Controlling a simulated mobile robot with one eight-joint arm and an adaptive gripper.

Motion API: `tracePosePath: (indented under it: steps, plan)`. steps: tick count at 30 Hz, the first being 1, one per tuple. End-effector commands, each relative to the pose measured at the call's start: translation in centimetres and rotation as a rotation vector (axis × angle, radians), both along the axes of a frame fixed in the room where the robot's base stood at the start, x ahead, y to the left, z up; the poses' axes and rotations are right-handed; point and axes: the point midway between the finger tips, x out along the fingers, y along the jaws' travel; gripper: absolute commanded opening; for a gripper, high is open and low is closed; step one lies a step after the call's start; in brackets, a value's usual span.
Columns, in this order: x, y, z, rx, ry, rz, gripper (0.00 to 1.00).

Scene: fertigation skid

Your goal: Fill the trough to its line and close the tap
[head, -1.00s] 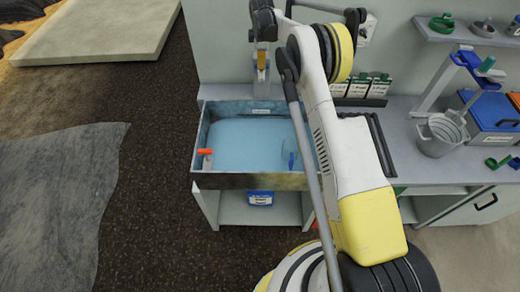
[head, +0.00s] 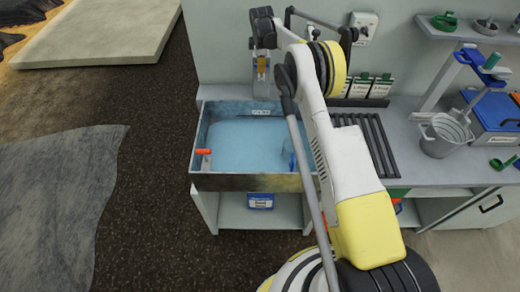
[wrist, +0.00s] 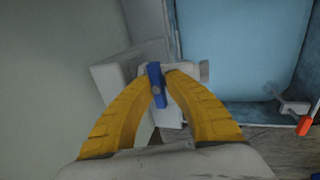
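The trough (head: 203,135) stands on the bench's left part, holding light-blue water (head: 243,145). Its water (wrist: 240,40) also fills the upper right of the wrist view. A small pale label is on its back inner wall; I cannot make out the fill line. A blue tap handle (wrist: 156,88) on a pale fitting (wrist: 110,78) sits beside the trough's edge. My gripper (wrist: 158,76) has its yellow fingertips closed on both sides of this handle. In the head view my gripper (head: 262,66) is above the trough's back edge; the handle and any stream are hidden there.
To the right are a slatted rack (head: 366,140), a grey bucket (head: 440,138) and a blue box (head: 493,112).

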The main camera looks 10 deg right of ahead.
Motion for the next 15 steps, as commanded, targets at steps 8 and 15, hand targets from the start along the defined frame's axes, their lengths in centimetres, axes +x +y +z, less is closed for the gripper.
tracePosePath:
  steps: [8, 15]
  plan:
    - [0.19, -0.07, 0.17, -0.001, -0.007, 0.0, 0.0]
    - [0.24, -0.09, 0.19, -0.001, -0.009, 0.0, 0.0]
